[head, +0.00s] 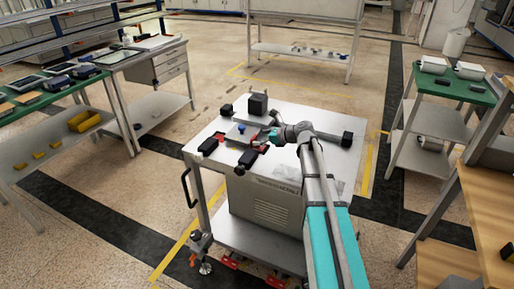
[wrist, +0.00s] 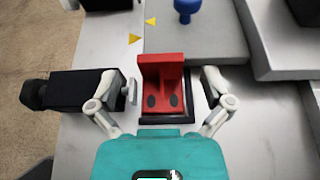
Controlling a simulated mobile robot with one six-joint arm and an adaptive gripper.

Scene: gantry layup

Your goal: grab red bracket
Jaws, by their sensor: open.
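The red bracket (wrist: 163,85) is an upright L-shaped piece with dark oval holes in its base. It stands on a dark flat pad (wrist: 163,119) on the cart top. In the wrist view my gripper (wrist: 175,94) is open, one finger on each side of the bracket, with visible gaps on both sides. The left finger lies between the bracket and a black block. In the head view the bracket (head: 259,142) is small and partly hidden by my gripper (head: 262,139).
The metal cart (head: 290,120) carries a black block (wrist: 82,90) close left of my gripper, a grey plate (wrist: 195,42) with a blue knob (wrist: 186,9), and a raised grey block (wrist: 282,45) at right. Benches stand on both sides, with floor between.

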